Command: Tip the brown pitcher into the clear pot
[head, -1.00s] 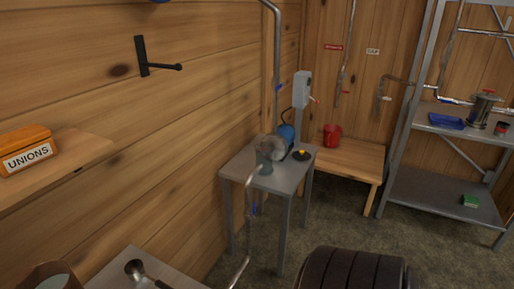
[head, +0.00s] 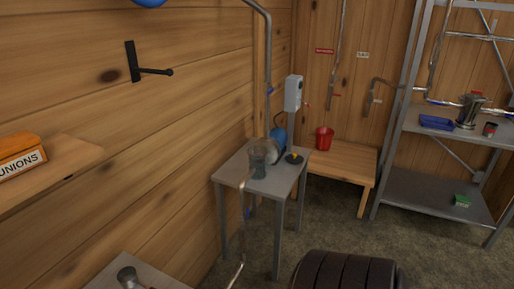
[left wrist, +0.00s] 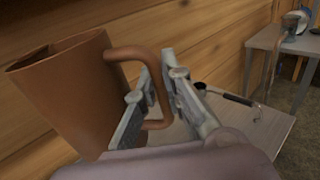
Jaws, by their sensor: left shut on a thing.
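The brown pitcher (left wrist: 60,95) fills the left of the left wrist view, its rim roughly in line with the wall planks. My left gripper (left wrist: 158,88) is shut on its handle (left wrist: 127,53). The pitcher's base is partly hidden, and I cannot tell if it touches the bench. Its inside is hardly visible. The head view does not show the pitcher or my left gripper. A clear pot (head: 258,164) stands on the small grey table (head: 232,177) in the head view, apart from the pitcher. My right gripper is in neither view.
A ladle (left wrist: 228,94) lies on the grey bench (left wrist: 270,128) beside the pitcher. A blue pump (head: 278,138) and a pipe stand close by the pot. A shelf with an orange box (head: 18,157) juts from the left wall. A wooden bench holds a red bucket (head: 324,138).

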